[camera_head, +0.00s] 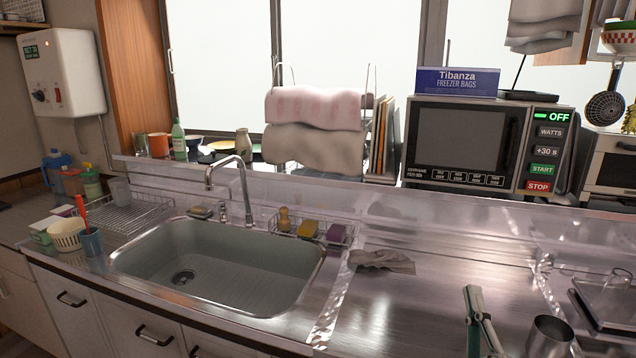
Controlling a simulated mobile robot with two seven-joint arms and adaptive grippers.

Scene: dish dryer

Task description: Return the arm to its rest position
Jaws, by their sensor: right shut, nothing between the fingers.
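My right gripper (474,294) comes in from the bottom edge, over the steel counter (400,310) to the right of the sink. Its fingers are shut and hold nothing. A metal cup (550,338) stands just to its right, apart from it and partly cut off by the bottom edge. A crumpled grey cloth (382,260) lies on the counter up and to the left of the gripper. My left gripper is not in view.
The sink (220,265) with its faucet (240,185) is at left. A microwave (487,147) stands on the ledge behind. The counter between cloth and gripper is clear.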

